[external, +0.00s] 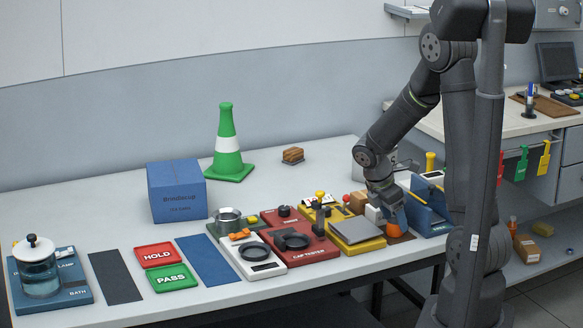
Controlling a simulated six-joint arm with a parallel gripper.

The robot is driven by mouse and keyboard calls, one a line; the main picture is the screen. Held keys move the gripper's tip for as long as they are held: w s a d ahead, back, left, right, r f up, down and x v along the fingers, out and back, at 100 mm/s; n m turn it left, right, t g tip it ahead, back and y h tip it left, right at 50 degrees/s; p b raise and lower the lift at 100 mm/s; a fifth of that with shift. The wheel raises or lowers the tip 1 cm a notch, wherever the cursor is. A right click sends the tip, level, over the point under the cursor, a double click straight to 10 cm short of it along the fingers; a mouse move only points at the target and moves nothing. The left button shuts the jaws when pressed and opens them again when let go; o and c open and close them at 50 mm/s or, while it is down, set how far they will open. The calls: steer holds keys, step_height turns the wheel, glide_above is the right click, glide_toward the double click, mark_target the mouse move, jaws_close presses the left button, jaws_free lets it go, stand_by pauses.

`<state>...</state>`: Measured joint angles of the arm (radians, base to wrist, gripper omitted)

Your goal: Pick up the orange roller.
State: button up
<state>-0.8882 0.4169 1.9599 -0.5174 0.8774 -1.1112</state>
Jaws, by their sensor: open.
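The orange roller (396,219) appears as an orange patch low at the right end of the table, on a brown base (402,238). My gripper (384,211) is directly above and beside it, pointing down. The gripper is open. The fingers cover part of the orange surface, and I cannot tell whether they touch it or stand around it.
A blue angled holder (428,208) stands close to the right of my gripper. A yellow tray with a grey lid (356,230) and a red cap tester (300,250) lie to the left. A green cone (227,150) and blue box (177,191) stand farther back.

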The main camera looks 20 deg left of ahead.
steer(key=shift+x, duration=1.1)
steer(key=c, duration=1.2)
